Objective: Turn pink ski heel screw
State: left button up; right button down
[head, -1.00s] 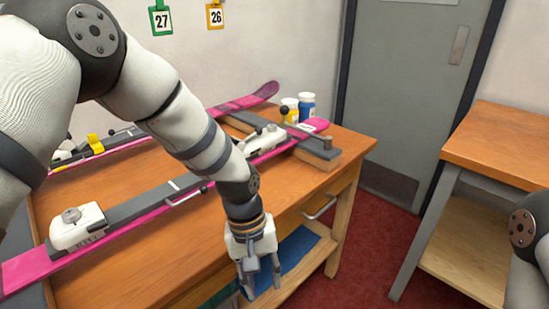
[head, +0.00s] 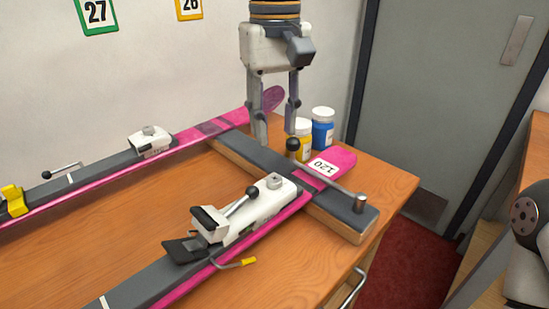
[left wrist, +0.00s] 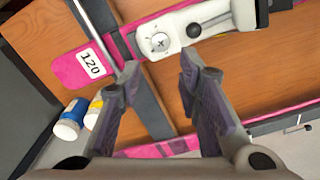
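The near pink ski (head: 318,186) lies across the bench with a tag reading 120 on its right end; the tag also shows in the left wrist view (left wrist: 91,64). Its white binding piece (head: 240,217) carries a round grey screw (head: 274,181) on top. In the left wrist view the cross-slotted screw head (left wrist: 160,42) shows just beyond the fingertips. My left gripper (head: 276,128) points down, fingers apart and empty, above the bench's far right part, behind the screw in the head view. Its fingers also frame the left wrist view (left wrist: 160,80). My right gripper is out of view.
A second pink ski (head: 100,169) lies farther back. The wood between the skis is clear.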

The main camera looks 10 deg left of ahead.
aim_at(274, 178)
pick_arm(q)
notch_tip(274, 178, down, 10)
jog(key=shift+s+r, duration=0.1)
jog(key=shift+c, duration=0.2)
grip_shut()
